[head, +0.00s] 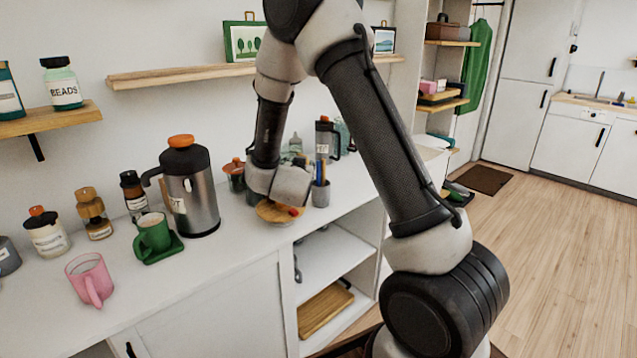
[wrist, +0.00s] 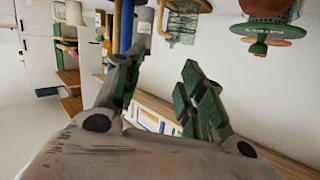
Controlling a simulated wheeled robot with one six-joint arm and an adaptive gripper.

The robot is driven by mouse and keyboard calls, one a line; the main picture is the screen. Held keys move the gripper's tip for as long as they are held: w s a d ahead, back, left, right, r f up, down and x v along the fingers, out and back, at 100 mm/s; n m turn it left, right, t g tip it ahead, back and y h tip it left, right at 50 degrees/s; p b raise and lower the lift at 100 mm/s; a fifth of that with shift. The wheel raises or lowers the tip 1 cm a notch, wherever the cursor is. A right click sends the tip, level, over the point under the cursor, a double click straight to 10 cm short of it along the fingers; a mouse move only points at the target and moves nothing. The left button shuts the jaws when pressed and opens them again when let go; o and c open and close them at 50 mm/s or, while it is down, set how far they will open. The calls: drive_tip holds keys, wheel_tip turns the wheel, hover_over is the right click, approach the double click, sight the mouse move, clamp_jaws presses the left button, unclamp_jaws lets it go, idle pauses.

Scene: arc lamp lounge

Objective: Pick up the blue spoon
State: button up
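In the head view, a slim blue upright handle (head: 317,171) stands in a grey cup (head: 321,194) on the white counter, with a yellow stick beside it. I cannot tell for sure that it is the blue spoon. A blue upright shaft (wrist: 126,25) also shows in the wrist view, close to the left fingertip. My gripper (wrist: 160,75) is open in the wrist view, with a gap between its green-padded fingers and nothing seen held. In the head view, my wrist hangs just left of the grey cup, and the fingers are hidden.
A wooden dish (head: 275,212) with a red item lies below my wrist. A steel jug (head: 190,190), a green mug (head: 153,236) and a pink mug (head: 91,278) stand to the left. A french press (head: 327,139) stands behind the cup. A wall shelf (head: 180,77) runs above.

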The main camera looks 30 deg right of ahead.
sight(318, 172)
wheel_tip(318, 172, down, 4)
drive_tip(key=s+d+h, duration=0.2)
drive_tip(key=s+h, duration=0.1)
drive_tip(key=h, duration=0.1)
drive_tip(key=shift+m, duration=0.3)
drive_tip(key=x, duration=0.7)
drive_tip(key=shift+w+d, duration=0.2)
drive_tip(key=shift+w, duration=0.15)
clamp_jaws()
